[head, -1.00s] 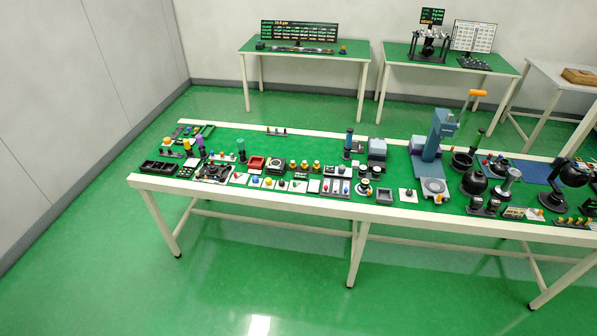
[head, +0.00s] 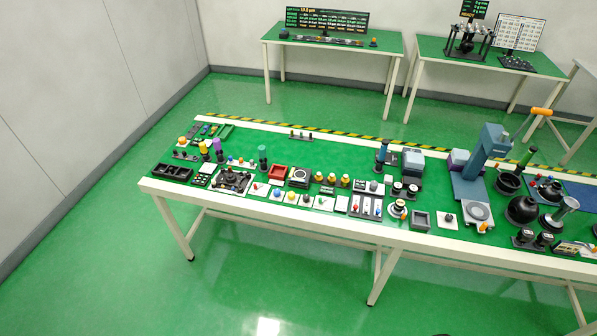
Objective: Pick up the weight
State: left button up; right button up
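Neither of my grippers shows in the head view. The long green-topped workbench (head: 330,237) carries many small items, and I cannot tell for certain which one is the weight. Several small yellow-topped dark pieces (head: 332,178) stand in a row near the middle. A pair of small dark cylinders with light tops (head: 398,188) stands to the right of them. Another dark pair (head: 525,237) stands near the front edge at the right. All are too small to make out well.
A blue press-like machine (head: 484,160) stands tall at the right of the bench. A red tray (head: 279,171) and a black compartment tray (head: 173,171) sit further left. A back table with a display (head: 326,20) stands by the wall. The green floor in front is clear.

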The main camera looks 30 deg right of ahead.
aim_at(331, 179)
jog(key=u, duration=0.2)
jog(key=i, duration=0.85)
jog(key=z, duration=0.1)
